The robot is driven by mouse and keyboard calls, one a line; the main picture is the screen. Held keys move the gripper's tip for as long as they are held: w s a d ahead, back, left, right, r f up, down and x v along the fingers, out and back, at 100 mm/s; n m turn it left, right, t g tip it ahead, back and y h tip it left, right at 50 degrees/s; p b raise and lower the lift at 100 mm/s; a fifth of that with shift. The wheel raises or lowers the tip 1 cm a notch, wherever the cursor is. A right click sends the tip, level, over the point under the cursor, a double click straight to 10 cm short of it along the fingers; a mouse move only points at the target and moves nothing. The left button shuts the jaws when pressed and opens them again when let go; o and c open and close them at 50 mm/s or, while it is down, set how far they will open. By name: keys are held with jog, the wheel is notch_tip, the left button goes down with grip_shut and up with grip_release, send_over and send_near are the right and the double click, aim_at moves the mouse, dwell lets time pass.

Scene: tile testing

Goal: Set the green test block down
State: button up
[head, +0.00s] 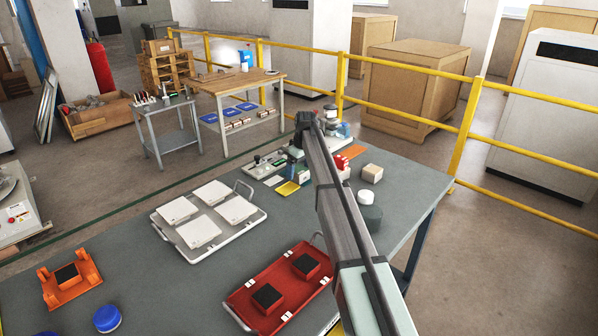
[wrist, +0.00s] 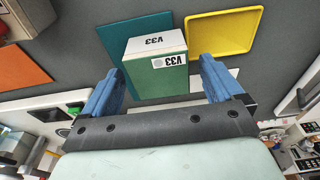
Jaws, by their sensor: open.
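The green test block (wrist: 150,78), with a pale top and a "V33" label, stands upright between my gripper's fingers in the wrist view. It overlaps the teal square (wrist: 112,38) and appears to stand on it. My gripper (wrist: 160,70) has two blue fingers spread apart, one on either side of the block; whether either touches it is hard to tell. A yellow tray (wrist: 240,45), empty, lies just right of the block. In the head view my gripper (head: 296,155) is at the bench's far side, and the block there is small and partly hidden.
An orange square (wrist: 18,62) lies left in the wrist view. On the grey bench (head: 130,258), a white tray (head: 263,214) holds several pale tiles and a red tray (head: 240,305) holds two dark-topped red blocks. A pale round piece (head: 366,196) stands right of my arm.

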aim_at(303, 171)
notch_tip(303, 171, up, 11)
jog(key=s+d, duration=0.1)
dwell(0.3)
jog(key=shift+d, duration=0.15)
